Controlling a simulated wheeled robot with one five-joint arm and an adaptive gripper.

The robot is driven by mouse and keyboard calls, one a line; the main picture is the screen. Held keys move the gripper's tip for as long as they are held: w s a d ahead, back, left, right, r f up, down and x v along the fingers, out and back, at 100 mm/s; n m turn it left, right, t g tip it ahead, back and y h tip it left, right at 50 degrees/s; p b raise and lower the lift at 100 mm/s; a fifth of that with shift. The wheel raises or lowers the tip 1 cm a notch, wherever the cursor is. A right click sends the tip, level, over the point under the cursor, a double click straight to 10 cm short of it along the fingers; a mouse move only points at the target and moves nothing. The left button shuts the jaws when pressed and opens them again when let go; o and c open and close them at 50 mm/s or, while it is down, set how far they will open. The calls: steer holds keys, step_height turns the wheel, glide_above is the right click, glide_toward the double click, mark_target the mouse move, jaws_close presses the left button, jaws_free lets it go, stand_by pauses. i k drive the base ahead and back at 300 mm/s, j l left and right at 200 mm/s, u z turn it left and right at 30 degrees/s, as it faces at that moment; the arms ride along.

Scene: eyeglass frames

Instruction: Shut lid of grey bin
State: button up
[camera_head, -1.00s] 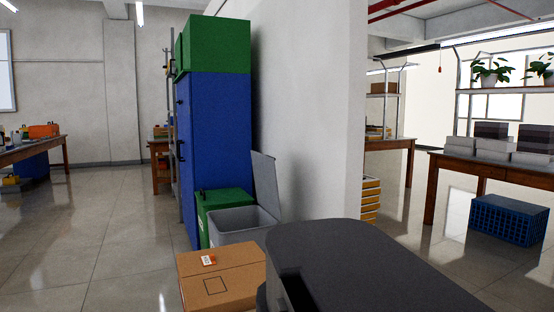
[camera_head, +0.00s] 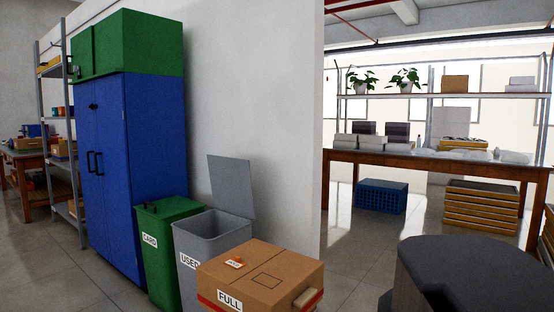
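The grey bin (camera_head: 214,238) stands against the white wall, with a "USED" label on its front. Its grey lid (camera_head: 231,186) is raised, standing nearly upright at the bin's back right and leaning toward the wall. The bin's open top shows, but its contents cannot be made out. A cardboard box hides the lower right of the bin. My gripper is not in view. A dark rounded part of my own body (camera_head: 470,276) fills the bottom right corner.
A green bin (camera_head: 165,240) labelled "CARD" stands left of the grey bin, beside a blue cabinet (camera_head: 140,165). A cardboard box (camera_head: 262,272) labelled "FULL" stands close in front. Tiled floor at right leads to a table (camera_head: 430,166); a blue crate (camera_head: 381,196) lies beneath.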

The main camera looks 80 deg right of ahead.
mark_target(230, 178)
steer(key=i+l+z, duration=0.2)
steer(key=i+z, duration=0.6)
steer(key=i, duration=0.2)
steer(key=i+j+z, duration=0.1)
steer(key=i+z, duration=0.3)
steer(key=i, duration=0.15)
steer(key=i+z, duration=0.5)
steer(key=i+j+z, duration=0.2)
steer(key=i+z, duration=0.3)
steer(key=i+l+z, duration=0.1)
steer(key=i+z, duration=0.4)
steer(key=i+l, duration=0.4)
